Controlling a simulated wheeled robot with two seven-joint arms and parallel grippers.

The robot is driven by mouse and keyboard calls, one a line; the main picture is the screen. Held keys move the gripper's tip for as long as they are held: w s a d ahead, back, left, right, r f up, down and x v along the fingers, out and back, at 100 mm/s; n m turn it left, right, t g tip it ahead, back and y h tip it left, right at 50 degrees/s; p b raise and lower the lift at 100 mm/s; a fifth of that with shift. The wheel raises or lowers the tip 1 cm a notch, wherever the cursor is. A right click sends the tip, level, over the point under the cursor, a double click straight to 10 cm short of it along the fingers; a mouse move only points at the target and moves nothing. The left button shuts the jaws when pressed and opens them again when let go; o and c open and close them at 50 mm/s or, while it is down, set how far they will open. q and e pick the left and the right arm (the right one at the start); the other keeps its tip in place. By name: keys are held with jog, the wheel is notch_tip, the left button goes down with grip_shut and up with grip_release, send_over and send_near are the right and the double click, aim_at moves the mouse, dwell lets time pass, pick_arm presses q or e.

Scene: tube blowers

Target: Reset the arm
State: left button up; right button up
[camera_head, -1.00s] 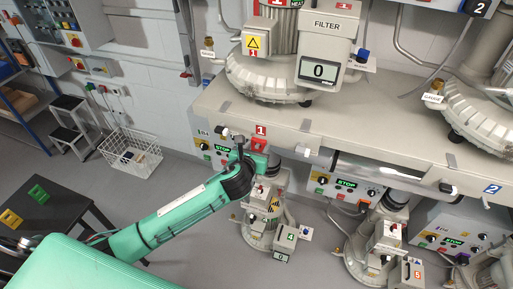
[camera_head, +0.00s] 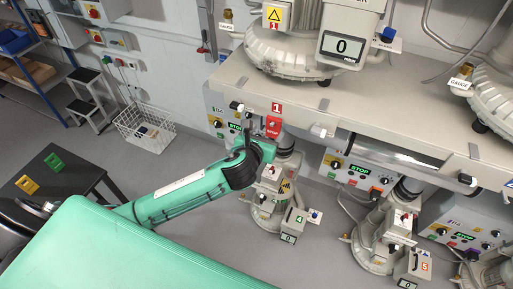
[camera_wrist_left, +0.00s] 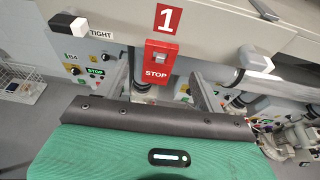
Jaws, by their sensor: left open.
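My left arm, in green, reaches in from the left in the head view. Its gripper (camera_head: 258,142) is at the bench front beside the red STOP switch box (camera_head: 273,127) under the red number 1 sign. In the left wrist view, the open fingers of my left gripper (camera_wrist_left: 160,88) stand apart on either side of the STOP box (camera_wrist_left: 157,66), with nothing seen held. Whether they touch it I cannot tell. In the head view the gripper's fingers are largely hidden. My right gripper is not in view.
A wire basket (camera_head: 145,128) and dark stool (camera_head: 75,172) stand left. Floor between is clear.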

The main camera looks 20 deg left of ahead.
pick_arm(q)
jog(key=b+v, duration=0.2)
jog(key=v, duration=0.6)
jog(key=w+a+f+n+g+y+b, duration=0.15)
jog(key=f+n, duration=0.25)
jog(key=f, duration=0.8)
jog(key=w+a+f+n+g+h, duration=0.1)
jog(key=a+f+n+g, duration=0.3)
jog(key=f, duration=0.8)
jog(key=s+a+f+n+g+b, duration=0.15)
jog(key=s+f+n, duration=0.3)
jog(key=f, duration=0.65)
jog(key=s+a+f+n+g, duration=0.15)
jog(key=s+f+n, duration=0.3)
jog(key=f, duration=0.75)
jog(key=s+a+f+n+g+b, duration=0.1)
jog(key=s+f+n+g+b, duration=0.15)
jog(key=s+f+n, duration=1.1)
jog(key=s+d+f+n+g, duration=0.1)
jog(key=s+f, duration=0.4)
jog(key=s, duration=0.7)
jog(key=s+d+f+n+g, duration=0.1)
jog(key=s+f, duration=0.4)
jog(key=s, duration=0.6)
jog(key=shift+s+d+f+n+g, duration=0.2)
jog(key=shift+s+n+g, duration=0.15)
jog(key=shift+n, duration=0.2)
